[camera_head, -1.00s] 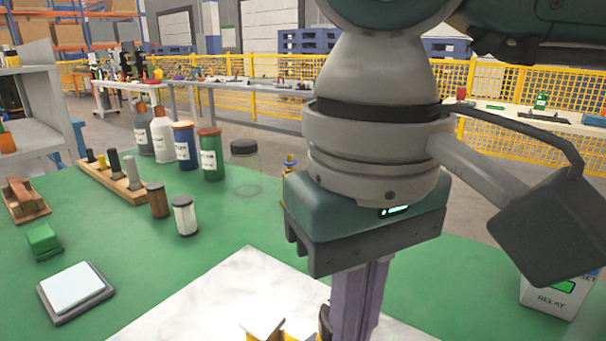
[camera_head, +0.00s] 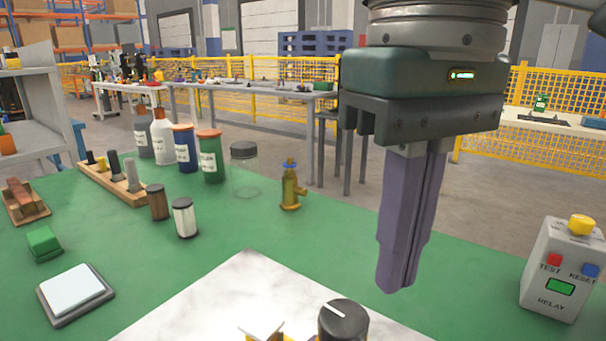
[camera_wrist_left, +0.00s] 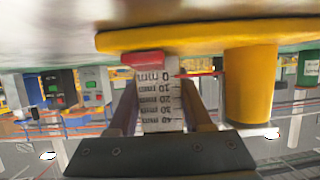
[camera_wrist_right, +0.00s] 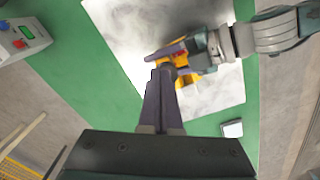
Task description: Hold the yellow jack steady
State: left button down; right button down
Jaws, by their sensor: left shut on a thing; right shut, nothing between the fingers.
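The yellow jack (camera_wrist_left: 250,85) shows close up in the left wrist view, with a yellow plate, a yellow post and a white millimetre scale (camera_wrist_left: 160,95) with a red piece at its zero end. My left gripper (camera_wrist_left: 160,105) is shut on the jack, its fingers on either side of the scale. In the head view only the jack's top shows at the bottom edge, beside a black knob (camera_head: 343,320) with a white line. The jack (camera_wrist_right: 183,77) also shows in the right wrist view. My right gripper (camera_head: 397,287) is shut and empty, above and right of the knob.
The jack stands on a white marbled slab (camera_head: 230,300) on the green table. A grey relay box (camera_head: 553,285) stands at right, a brass valve (camera_head: 290,188) behind. Jars, bottles and a wooden peg rack (camera_head: 125,185) stand at left. Green table between slab and relay box is clear.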

aim_at(349, 331)
notch_tip(349, 331, down, 7)
dwell(0.5)
jog(key=shift+w+a, duration=0.2)
jog(key=shift+a, duration=0.05)
dwell(0.6)
jog(key=shift+s+a, duration=0.15)
jog(key=shift+a, duration=0.05)
jog(key=shift+s+a, duration=0.2)
jog(key=shift+a, duration=0.15)
jog(key=shift+s+a, duration=0.15)
jog(key=shift+a, duration=0.4)
jog(key=shift+a+r, duration=0.1)
dwell(0.4)
